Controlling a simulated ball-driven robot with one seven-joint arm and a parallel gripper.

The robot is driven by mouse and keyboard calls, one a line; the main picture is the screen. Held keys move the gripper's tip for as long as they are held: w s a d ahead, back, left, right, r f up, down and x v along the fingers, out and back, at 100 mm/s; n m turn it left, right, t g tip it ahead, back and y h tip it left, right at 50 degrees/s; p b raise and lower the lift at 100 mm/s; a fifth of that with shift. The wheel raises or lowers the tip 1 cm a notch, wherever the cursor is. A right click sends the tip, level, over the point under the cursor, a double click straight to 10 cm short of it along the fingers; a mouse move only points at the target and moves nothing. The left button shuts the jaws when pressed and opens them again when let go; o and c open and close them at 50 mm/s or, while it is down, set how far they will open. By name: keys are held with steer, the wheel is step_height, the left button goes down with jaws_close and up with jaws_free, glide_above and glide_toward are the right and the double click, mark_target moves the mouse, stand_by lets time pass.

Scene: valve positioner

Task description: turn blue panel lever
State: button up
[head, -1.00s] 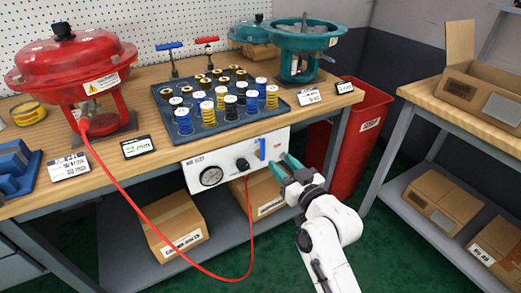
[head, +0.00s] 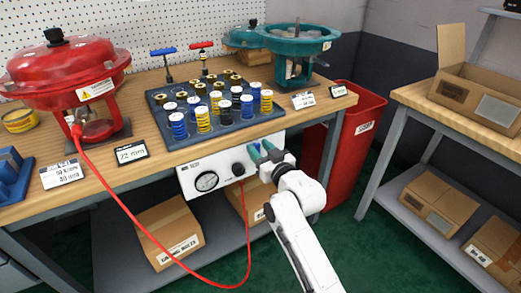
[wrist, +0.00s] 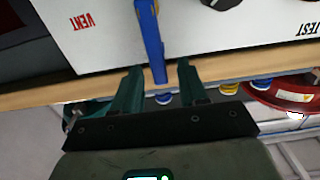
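The blue panel lever (wrist: 152,42) is a flat blue bar on the white panel (head: 218,172) under the bench's front edge. In the wrist view its end lies between the two teal fingers of my gripper (wrist: 158,78), with a gap on either side. The gripper is open around the lever and not pressed on it. In the head view my gripper (head: 262,152) is at the panel's right end and hides most of the lever. The wrist view shows "VENT" and "TEST" markings on either side of the lever.
The panel also carries a round gauge (head: 206,181) and a black knob (head: 238,169). A red hose (head: 150,233) hangs in front of the bench. A tray of springs (head: 180,134) sits above the panel. A red bin (head: 352,140) stands to the right.

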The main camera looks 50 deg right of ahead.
jaws_close()
